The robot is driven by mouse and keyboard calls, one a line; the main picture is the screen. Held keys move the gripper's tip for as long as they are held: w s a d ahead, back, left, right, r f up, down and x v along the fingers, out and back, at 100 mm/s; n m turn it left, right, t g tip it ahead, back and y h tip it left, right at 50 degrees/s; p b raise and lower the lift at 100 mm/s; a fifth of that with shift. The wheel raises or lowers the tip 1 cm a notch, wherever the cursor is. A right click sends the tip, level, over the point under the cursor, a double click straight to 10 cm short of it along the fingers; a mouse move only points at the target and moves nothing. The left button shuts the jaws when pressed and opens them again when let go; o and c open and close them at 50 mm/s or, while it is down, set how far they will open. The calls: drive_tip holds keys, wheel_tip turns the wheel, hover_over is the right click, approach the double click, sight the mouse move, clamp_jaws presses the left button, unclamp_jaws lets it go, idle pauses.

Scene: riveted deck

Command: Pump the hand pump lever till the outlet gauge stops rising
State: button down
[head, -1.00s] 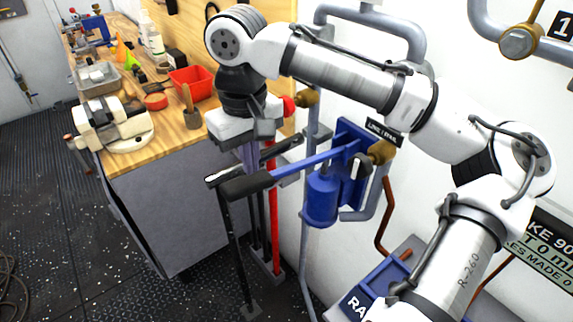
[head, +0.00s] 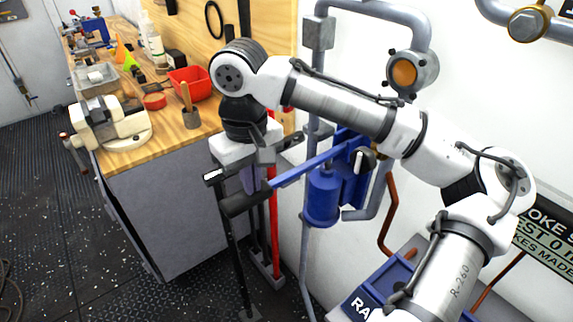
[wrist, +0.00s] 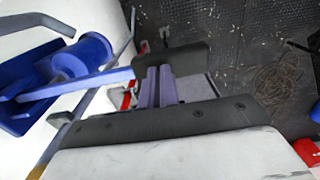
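The hand pump (head: 322,200) is a blue cylinder on a blue wall plate, right of centre in the head view. Its blue lever (head: 305,168) slopes down to the left and ends in a black grip (head: 238,204). The grip also shows in the wrist view (wrist: 190,58). My gripper (head: 250,188) points down, with its purple fingertips at the top of the grip, apparently touching it. In the wrist view the fingers (wrist: 160,85) are close together, with nothing seen between them. A round orange-faced fitting (head: 404,73) sits on the pipe above; I see no readable needle on it.
A wooden workbench (head: 130,155) with a vise, a red bin (head: 190,82) and tools stands at left. Grey pipes (head: 312,100) run along the white wall.

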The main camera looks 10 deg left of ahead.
sight(254, 199)
wheel_tip(254, 199, down, 6)
drive_tip(key=b, duration=0.2)
drive_tip(key=shift+b, duration=0.3)
wheel_tip(254, 199, up, 12)
drive_tip(key=p, duration=1.1)
drive_tip(key=shift+r+p, duration=0.2)
drive_tip(key=shift+p, duration=0.15)
drive_tip(key=shift+f, duration=0.2)
idle(1.4)
drive_tip(key=shift+f+b, duration=3.35)
drive_tip(key=shift+f, duration=2.45)
drive_tip(key=shift+r, duration=0.2)
wheel_tip(254, 199, up, 6)
drive_tip(key=p, duration=0.6)
drive_tip(key=shift+r, duration=0.2)
wheel_tip(254, 199, up, 3)
drive_tip(key=shift+w+f+p, duration=0.1)
drive_tip(key=shift+f+p, duration=0.1)
drive_tip(key=shift+p, duration=0.5)
drive_tip(key=shift+r, duration=1.25)
